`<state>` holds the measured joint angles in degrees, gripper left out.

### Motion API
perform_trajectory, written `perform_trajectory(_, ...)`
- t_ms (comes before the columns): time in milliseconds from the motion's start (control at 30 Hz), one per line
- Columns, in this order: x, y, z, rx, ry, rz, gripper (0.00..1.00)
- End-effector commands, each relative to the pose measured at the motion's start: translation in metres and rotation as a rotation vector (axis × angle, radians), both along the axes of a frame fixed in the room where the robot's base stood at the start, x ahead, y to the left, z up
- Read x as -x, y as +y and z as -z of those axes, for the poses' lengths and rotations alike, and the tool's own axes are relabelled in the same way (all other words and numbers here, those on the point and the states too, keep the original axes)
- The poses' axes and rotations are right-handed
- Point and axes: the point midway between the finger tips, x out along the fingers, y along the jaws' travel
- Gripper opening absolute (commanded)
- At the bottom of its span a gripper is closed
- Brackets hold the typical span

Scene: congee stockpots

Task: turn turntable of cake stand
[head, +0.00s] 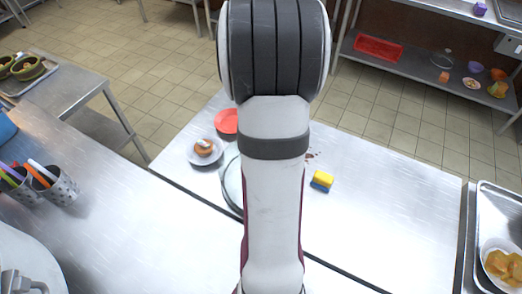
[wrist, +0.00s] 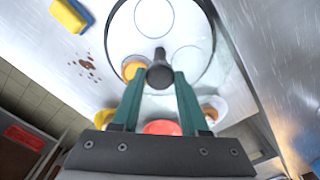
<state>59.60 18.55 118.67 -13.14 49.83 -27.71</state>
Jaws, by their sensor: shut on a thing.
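The cake stand has a round, clear turntable with a dark rim (wrist: 211,55). In the head view its left edge (head: 232,185) shows, and my arm hides the rest. A dark upright knob (wrist: 159,74) stands near the turntable's edge. In the wrist view my gripper (wrist: 160,78) has its two green fingers on either side of this knob and is shut on it. The head view does not show my gripper, which is behind my arm.
A red bowl (head: 227,121) and a white plate (head: 191,156) with a bun (head: 204,148) stand close by. A yellow and blue sponge (head: 321,181) lies to the right, near brown spots (wrist: 88,68). The steel table (head: 390,215) is clear at right.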

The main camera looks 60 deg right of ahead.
Motion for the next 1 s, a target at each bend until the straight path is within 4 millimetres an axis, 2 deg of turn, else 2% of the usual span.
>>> perform_trajectory(667,0.0001,-0.0005,-0.0007,0.001,0.000,-0.006,0.00)
perform_trajectory(1000,-0.0002,-0.0005,-0.0006,0.001,-0.001,-0.102,0.00)
